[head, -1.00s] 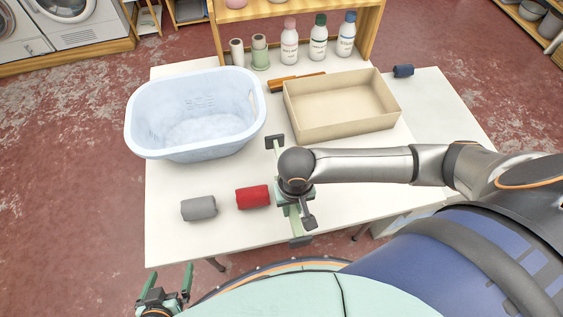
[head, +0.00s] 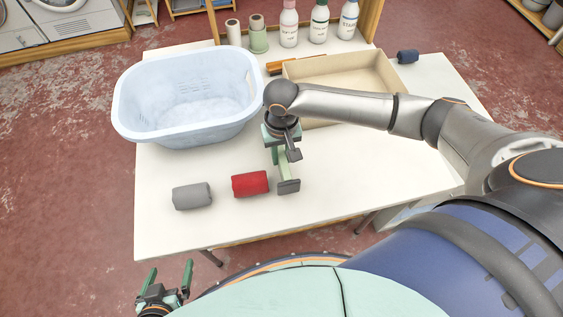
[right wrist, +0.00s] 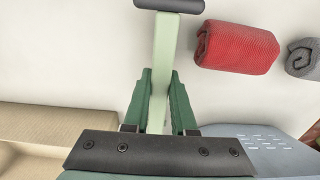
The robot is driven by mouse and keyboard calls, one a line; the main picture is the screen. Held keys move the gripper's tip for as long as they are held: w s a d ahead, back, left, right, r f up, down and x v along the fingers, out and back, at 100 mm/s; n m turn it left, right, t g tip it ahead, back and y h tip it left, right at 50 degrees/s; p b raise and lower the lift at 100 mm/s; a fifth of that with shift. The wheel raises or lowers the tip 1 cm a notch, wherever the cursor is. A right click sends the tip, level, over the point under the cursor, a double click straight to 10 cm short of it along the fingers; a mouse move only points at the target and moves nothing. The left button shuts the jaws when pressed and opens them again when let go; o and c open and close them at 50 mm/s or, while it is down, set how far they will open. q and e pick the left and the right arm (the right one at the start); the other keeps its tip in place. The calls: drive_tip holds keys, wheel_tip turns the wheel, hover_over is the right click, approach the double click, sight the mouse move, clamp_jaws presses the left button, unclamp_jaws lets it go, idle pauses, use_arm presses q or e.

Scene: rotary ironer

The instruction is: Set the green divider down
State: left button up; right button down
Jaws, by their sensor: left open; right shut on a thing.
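The green divider is a pale green bar (head: 281,160) with dark grey end pads. My right gripper (head: 282,146) is shut on it above the table, to the right of the red roll. In the right wrist view the bar (right wrist: 163,55) runs between the two green fingers (right wrist: 160,103), with one end pad at the top. The divider's far end is hidden by my arm in the head view. I cannot tell whether it touches the table. My left gripper (head: 168,284) is open and empty, low at the left, off the table's front edge.
A red roll (head: 250,184) and a grey roll (head: 192,196) lie left of the divider. A pale blue basket (head: 185,125) stands behind them. A beige box (head: 340,75) stands behind my right arm. The white table (head: 340,180) is clear at front right.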

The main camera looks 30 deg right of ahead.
drive_tip(key=shift+f+b, duration=0.65)
drive_tip(key=shift+f, duration=0.2)
drive_tip(key=shift+r, duration=0.15)
drive_tip(key=c, duration=0.7)
unclamp_jaws()
drive_tip(key=shift+c, duration=0.2)
